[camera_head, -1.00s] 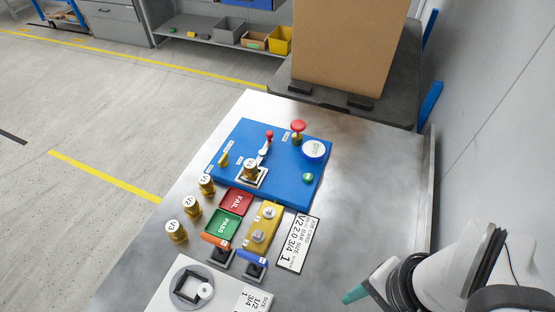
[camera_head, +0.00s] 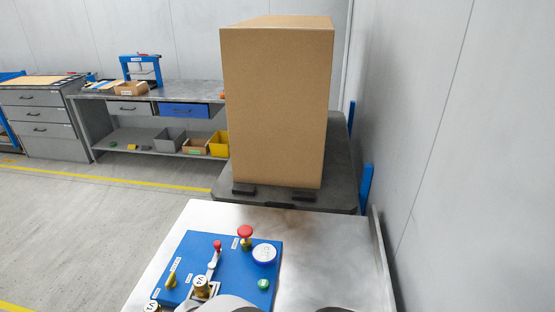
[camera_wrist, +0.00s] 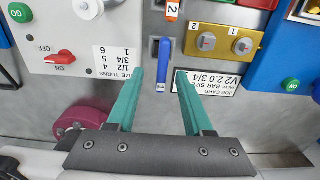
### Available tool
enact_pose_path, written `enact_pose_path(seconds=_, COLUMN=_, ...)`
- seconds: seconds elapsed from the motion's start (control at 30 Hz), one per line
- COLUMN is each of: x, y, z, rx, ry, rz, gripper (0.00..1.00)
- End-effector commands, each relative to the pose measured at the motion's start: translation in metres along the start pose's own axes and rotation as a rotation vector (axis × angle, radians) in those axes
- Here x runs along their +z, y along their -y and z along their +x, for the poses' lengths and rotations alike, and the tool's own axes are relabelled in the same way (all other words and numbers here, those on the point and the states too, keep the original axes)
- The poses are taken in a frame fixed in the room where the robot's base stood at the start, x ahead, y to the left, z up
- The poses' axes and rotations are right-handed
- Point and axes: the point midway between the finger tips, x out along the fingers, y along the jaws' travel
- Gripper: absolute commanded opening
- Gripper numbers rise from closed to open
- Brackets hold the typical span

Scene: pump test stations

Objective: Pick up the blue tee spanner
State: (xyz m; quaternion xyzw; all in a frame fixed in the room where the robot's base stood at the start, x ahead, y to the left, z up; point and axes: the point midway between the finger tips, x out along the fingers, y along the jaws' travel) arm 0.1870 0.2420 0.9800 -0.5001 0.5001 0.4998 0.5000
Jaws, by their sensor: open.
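The blue tee spanner (camera_wrist: 162,68) shows in the wrist view as a blue bar marked 1, at a dark holder on the metal bench. My gripper (camera_wrist: 160,74) is open, with one teal finger on each side of the blue bar and a gap on both sides. I cannot tell how far the fingertips are above the bar. The spanner's lower part is hidden. In the head view the spanner is out of sight, and only pale and dark parts of my arm show at the bottom edge.
An orange spanner (camera_wrist: 172,10) marked 2 is just beyond the blue one. A brass block (camera_wrist: 222,42) and a job card (camera_wrist: 212,82) lie to the right; a white panel with a red knob (camera_wrist: 60,57) lies left. The blue pump board (camera_head: 233,265) has upright parts.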

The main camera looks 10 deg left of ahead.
Motion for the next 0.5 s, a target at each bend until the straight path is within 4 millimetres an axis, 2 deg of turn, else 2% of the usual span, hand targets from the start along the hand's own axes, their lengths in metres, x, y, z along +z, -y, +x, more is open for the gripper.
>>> enact_pose_path(seconds=0.3, x=0.008, y=0.002, z=0.053, rx=0.002, ry=-0.001, rz=0.0, gripper=0.51)
enact_pose_path(seconds=0.5, x=0.008, y=0.003, z=0.056, rx=0.0, ry=0.001, rz=0.0, gripper=0.51)
